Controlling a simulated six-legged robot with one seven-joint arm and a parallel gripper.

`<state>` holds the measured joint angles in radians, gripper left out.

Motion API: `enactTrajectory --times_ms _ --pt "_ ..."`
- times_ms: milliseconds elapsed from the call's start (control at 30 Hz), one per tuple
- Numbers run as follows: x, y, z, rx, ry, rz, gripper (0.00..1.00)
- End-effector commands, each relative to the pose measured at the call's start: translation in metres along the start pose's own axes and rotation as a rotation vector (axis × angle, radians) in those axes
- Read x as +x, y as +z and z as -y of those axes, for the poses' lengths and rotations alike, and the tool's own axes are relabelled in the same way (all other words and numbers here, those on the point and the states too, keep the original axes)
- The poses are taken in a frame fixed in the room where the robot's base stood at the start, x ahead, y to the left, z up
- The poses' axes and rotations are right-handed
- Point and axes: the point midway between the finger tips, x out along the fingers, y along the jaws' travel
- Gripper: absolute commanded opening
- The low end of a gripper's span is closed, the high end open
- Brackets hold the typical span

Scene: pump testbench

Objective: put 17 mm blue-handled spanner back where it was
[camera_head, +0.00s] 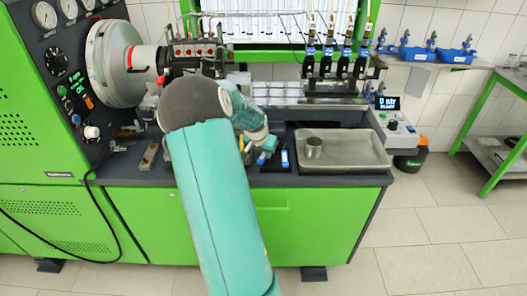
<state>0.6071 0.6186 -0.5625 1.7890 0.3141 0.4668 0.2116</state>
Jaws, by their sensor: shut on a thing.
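My gripper (265,146) is at the end of my teal arm, low over the bench top near the middle. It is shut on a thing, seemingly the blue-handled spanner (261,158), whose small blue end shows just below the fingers. The rest of that spanner is hidden by the gripper and arm, and no size marking can be read. Another blue piece (284,158) with a pale mark lies just right of the gripper on a dark mat or tray (276,167).
Injectors and a rail are behind. A brass-coloured block (149,155) lies further left.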

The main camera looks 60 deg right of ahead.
Motion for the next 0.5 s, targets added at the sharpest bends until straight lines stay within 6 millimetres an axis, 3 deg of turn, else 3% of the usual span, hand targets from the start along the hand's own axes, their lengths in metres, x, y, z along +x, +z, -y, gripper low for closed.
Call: enactTrajectory --times_ms 133,167,233,500 --pt "0.0040 0.0018 -0.0001 0.000 0.000 0.001 0.00" --pt "0.0037 0.0018 0.0000 0.000 0.000 0.001 0.27" --pt "0.0035 0.0018 0.0000 0.000 0.000 0.001 0.41" --pt "0.0032 0.0016 0.0001 0.000 0.000 0.001 0.43"
